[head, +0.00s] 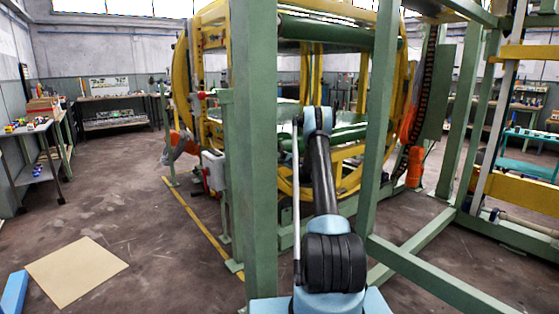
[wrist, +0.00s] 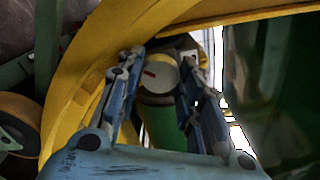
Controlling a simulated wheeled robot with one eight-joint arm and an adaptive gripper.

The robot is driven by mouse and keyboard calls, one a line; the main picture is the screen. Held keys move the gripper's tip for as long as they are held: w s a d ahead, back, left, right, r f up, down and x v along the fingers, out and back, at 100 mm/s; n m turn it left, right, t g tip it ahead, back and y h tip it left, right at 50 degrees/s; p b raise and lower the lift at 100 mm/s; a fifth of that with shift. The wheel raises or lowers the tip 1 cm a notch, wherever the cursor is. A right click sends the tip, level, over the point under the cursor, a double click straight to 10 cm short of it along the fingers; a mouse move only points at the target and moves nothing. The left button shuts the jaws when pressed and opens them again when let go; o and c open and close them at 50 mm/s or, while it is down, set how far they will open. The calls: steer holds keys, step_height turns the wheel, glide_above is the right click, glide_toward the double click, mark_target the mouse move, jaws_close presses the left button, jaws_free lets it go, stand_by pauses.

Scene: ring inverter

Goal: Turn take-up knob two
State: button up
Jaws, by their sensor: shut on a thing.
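A pale round knob (wrist: 160,76) with a short red mark on its face sits at the end of a green roller (wrist: 165,128) in the wrist view. I take it to be take-up knob two, though no label shows. My gripper (wrist: 160,66) has one blue-grey finger on each side of the knob and is shut on it. The red mark lies close to level, slightly tilted. In the head view my arm reaches into the ring inverter (head: 183,82); the gripper and the knob cannot be made out there.
A yellow ring frame (wrist: 68,92) curves close around the left of my gripper, and a dark green panel (wrist: 270,90) stands close on the right. Green posts (head: 254,150) flank my arm in the head view. A tan board (head: 76,270) lies on open floor at left.

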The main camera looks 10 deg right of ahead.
steer(key=m, duration=1.1)
steer(key=shift+d, duration=0.25)
steer(key=shift+m, duration=0.3)
steer(key=o, duration=1.1)
steer(key=shift+f, duration=0.1)
steer(key=shift+c, duration=0.2)
steer(key=shift+a, duration=0.1)
steer(key=v, duration=1.2)
